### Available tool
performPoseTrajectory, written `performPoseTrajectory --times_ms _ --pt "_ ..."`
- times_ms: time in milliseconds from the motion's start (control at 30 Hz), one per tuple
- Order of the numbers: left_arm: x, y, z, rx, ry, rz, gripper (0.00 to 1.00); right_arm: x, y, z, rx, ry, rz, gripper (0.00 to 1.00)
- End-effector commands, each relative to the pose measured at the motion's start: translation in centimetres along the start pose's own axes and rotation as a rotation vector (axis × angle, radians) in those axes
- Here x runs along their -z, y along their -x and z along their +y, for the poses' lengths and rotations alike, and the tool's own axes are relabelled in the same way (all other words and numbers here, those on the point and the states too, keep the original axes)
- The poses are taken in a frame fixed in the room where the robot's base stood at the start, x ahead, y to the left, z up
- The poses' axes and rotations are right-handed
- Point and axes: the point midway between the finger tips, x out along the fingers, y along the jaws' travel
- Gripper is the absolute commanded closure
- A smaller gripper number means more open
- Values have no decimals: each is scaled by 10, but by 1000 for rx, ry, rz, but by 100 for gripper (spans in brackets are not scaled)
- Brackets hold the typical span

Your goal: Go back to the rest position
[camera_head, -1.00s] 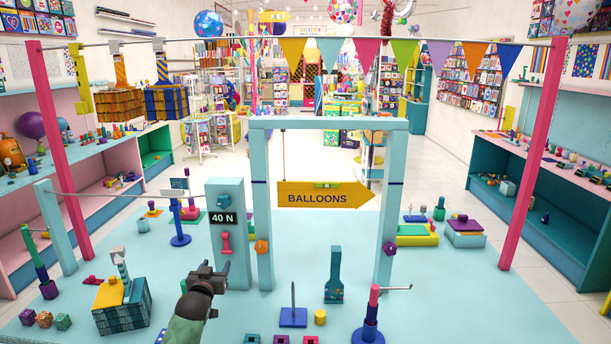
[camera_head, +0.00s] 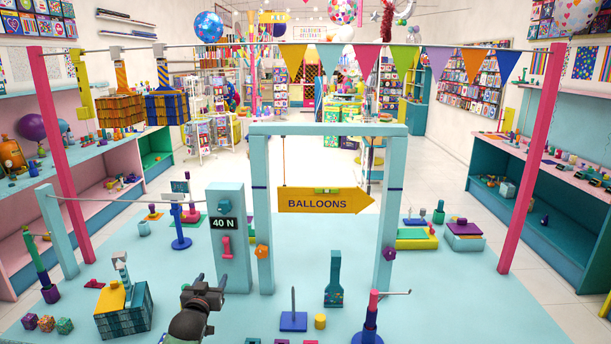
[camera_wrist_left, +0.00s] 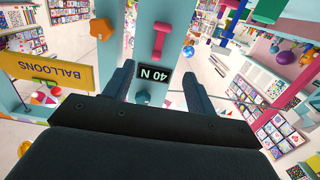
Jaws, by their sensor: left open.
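My left gripper (camera_head: 210,281) is low in the head view, in front of the pale blue post (camera_head: 229,270) with the "40 N" label (camera_head: 223,223). Its jaws are apart with nothing between them. In the left wrist view the two dark fingers (camera_wrist_left: 158,78) stand apart, with the label and a pink dumbbell-shaped piece (camera_wrist_left: 162,30) beyond them. The gripper appears clear of the post. My right gripper is not in view.
A yellow "BALLOONS" arrow sign (camera_head: 320,201) hangs in a pale blue frame (camera_head: 328,129). A box stack (camera_head: 123,310) stands left of the gripper. A blue spike stand (camera_head: 293,320) and a dark teal paddle-shaped piece (camera_head: 334,280) stand to its right.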

Motion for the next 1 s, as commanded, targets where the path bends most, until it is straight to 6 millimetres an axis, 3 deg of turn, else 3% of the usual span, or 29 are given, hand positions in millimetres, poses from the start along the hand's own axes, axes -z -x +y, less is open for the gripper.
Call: performPoseTrajectory --times_ms 367,533,667,1000 --pt "0 7 0 0 0 -1 44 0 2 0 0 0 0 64" --pt "-22 27 6 2 -5 -62 44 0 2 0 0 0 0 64" --pt "-59 68 18 4 -16 -182 44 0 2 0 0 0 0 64" --pt "-147 211 48 -5 -53 -556 44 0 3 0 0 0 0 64"
